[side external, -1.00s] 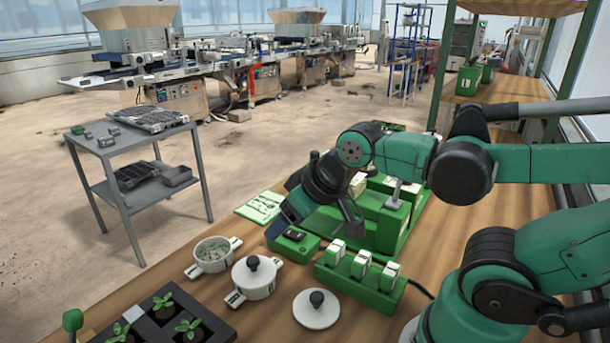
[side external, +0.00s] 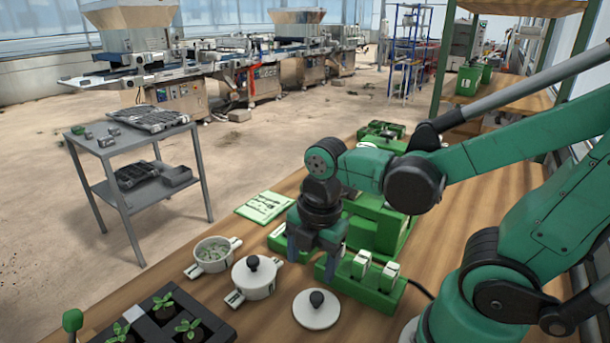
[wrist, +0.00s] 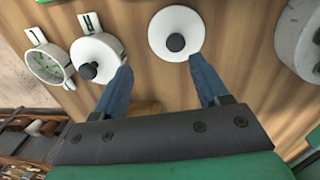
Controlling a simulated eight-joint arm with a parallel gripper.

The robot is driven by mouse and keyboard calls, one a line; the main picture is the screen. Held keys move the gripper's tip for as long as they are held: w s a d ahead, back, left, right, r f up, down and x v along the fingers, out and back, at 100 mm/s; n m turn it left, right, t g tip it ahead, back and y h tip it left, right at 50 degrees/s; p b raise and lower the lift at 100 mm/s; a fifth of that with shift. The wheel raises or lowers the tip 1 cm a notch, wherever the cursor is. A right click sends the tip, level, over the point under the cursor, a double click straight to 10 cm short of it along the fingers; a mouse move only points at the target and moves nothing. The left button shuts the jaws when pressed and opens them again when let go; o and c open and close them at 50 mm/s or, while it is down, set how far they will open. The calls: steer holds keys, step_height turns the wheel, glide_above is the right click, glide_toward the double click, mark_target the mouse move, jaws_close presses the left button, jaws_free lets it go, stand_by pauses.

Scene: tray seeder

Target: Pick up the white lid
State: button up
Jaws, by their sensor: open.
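A white lid (side external: 316,309) with a black knob lies flat on the wooden bench at the front in the side view. It also shows near the top middle of the wrist view (wrist: 163,28). A second white lid (side external: 242,272) with a black knob sits on a white two-handled pot (side external: 254,289) to its left; this lid shows in the wrist view (wrist: 104,54) too. My gripper (side external: 315,262) points down above the bench, behind the loose lid and apart from it. Its blue fingers (wrist: 160,80) are spread with nothing between them.
An open white pot (side external: 212,262) with greenish contents stands left of the lidded pot. A dark seedling tray (side external: 212,327) is at front left. A green block (side external: 365,292) with upright white packets stands just right of my gripper. Bare bench lies around the loose lid.

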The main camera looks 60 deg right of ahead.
mark_target(317, 295)
steer(key=n, duration=0.2)
steer(key=s+f+n+g, duration=0.1)
steer(key=n, duration=0.1)
steer(key=shift+f, duration=2.7)
jaws_close()
